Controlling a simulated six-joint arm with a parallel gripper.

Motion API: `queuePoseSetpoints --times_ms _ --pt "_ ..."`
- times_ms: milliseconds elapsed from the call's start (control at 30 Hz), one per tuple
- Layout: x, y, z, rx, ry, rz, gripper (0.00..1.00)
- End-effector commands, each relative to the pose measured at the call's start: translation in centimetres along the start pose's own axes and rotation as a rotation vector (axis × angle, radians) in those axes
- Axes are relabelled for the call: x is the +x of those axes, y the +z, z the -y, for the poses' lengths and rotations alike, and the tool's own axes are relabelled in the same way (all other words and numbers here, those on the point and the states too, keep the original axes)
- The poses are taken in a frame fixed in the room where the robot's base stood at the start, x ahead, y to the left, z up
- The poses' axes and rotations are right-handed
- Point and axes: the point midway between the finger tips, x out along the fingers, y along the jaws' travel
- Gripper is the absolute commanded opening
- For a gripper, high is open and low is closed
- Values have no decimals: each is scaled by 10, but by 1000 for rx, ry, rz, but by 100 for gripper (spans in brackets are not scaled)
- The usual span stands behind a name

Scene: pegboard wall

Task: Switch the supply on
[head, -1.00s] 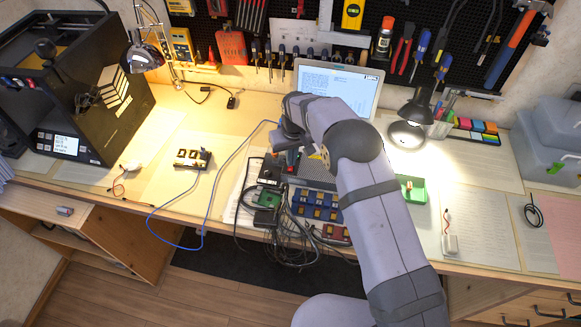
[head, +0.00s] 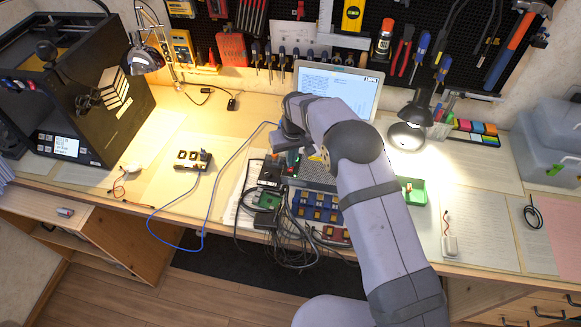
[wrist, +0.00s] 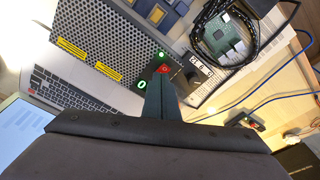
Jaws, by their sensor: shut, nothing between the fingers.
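The supply (wrist: 105,50) is a perforated metal box with yellow labels, and in the head view it is mostly hidden under my arm. On its dark end panel in the wrist view are a small red switch (wrist: 163,69), a glowing green light (wrist: 161,55) and a glowing green round mark (wrist: 142,85). My gripper (wrist: 160,86) is shut and empty, its tips right at the red switch. I cannot tell whether they touch it. In the head view my gripper (head: 290,148) points down over the supply's left end.
A laptop (head: 338,88) stands behind the supply. A green circuit board (wrist: 222,38) with black cables lies close beside it. Blue bins (head: 318,208) sit in front. A socket strip (head: 192,160) with a blue cable lies to the left, and a lamp (head: 410,125) stands to the right.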

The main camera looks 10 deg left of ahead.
Motion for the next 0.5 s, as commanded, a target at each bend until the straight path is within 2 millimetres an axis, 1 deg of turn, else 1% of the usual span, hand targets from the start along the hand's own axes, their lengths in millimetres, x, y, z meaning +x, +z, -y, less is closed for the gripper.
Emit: queuePoseSetpoints --times_ms 33,500 --pt "-7 -1 0 0 0 -1 0" --pt "-41 -7 0 0 0 -3 0"
